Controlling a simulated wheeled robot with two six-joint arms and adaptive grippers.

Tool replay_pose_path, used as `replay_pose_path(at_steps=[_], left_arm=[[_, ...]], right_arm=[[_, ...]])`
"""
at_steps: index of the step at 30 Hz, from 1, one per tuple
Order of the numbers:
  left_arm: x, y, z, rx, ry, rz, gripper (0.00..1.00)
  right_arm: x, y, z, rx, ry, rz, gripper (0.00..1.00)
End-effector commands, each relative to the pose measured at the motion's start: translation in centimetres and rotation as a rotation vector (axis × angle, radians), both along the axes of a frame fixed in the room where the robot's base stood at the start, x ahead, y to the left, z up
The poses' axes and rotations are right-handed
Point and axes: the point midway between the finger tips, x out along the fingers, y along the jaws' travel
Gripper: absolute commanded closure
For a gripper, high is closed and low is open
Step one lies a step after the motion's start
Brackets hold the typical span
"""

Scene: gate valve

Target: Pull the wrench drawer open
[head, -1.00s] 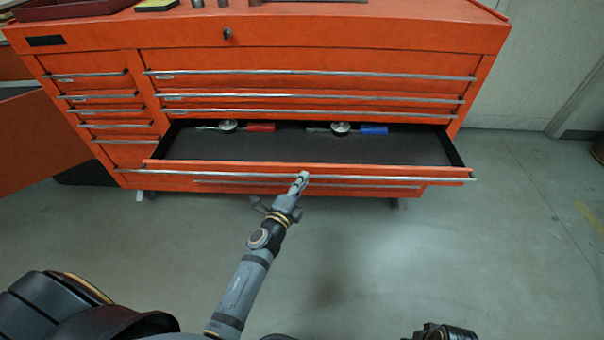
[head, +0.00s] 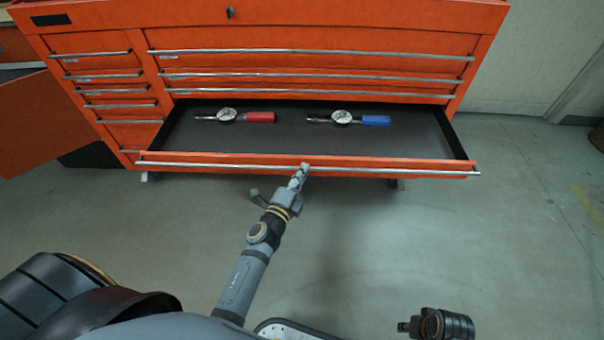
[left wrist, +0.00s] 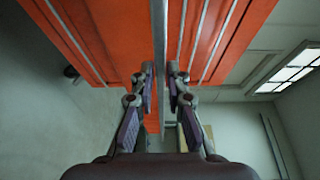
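The wrench drawer (head: 400,152) of the orange tool cabinet stands well out from the cabinet front. Inside lie a dial wrench with a red handle (head: 260,117) and a dial wrench with a blue handle (head: 376,120). My left gripper (head: 303,170) is at the middle of the drawer's silver bar handle (head: 400,171). In the left wrist view the left gripper's fingers (left wrist: 160,80) are on both sides of the bar (left wrist: 160,35), closed in around it. Part of my right arm (head: 440,325) shows at the bottom right; its fingertips cannot be made out.
Shut drawers (head: 320,70) lie above the open one, with smaller drawers (head: 105,75) at the left. An orange door (head: 45,120) stands open at the far left. The grey floor (head: 400,240) in front of the cabinet is clear.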

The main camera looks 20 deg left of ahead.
Motion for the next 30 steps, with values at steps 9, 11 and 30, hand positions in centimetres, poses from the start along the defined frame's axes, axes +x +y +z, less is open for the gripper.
replay_pose_path(at_steps=[9,11,30], left_arm=[[0.0,0.0,0.0,0.0,-0.001,-0.001,0.66],[0.0,0.0,0.0,0.001,-0.001,-0.001,0.66],[-11.2,1.2,-0.1,0.0,0.002,-0.001,0.66]], right_arm=[[0.0,0.0,0.0,0.0,0.001,0.0,0.6],[0.0,-0.1,0.0,-0.001,0.001,0.001,0.6],[0.0,0.0,0.0,0.0,0.002,0.001,0.6]])
